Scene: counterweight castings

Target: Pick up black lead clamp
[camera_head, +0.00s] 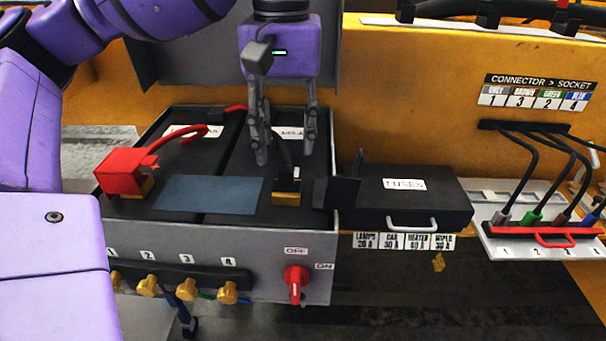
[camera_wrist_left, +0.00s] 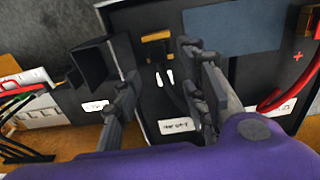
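The black lead clamp (camera_head: 287,197) appears as a brass-coloured block with a dark top at the front of the right battery. A black cable (camera_head: 284,155) rises from it between my fingers. It also shows in the left wrist view (camera_wrist_left: 157,49), beyond the fingertips. My left gripper (camera_head: 284,150) is open and empty, pointing down above the battery, behind the clamp and apart from it. Its fingers show on both sides of the cable in the wrist view (camera_wrist_left: 163,82). My right gripper is not in view.
A hollow black box (camera_head: 343,191) stands just right of the clamp, beside the fuse box (camera_head: 420,200). A red clamp (camera_head: 120,167) sits at the left battery's front. A blue-grey plate (camera_head: 207,194) lies between. A red switch (camera_head: 295,284) is on the front panel.

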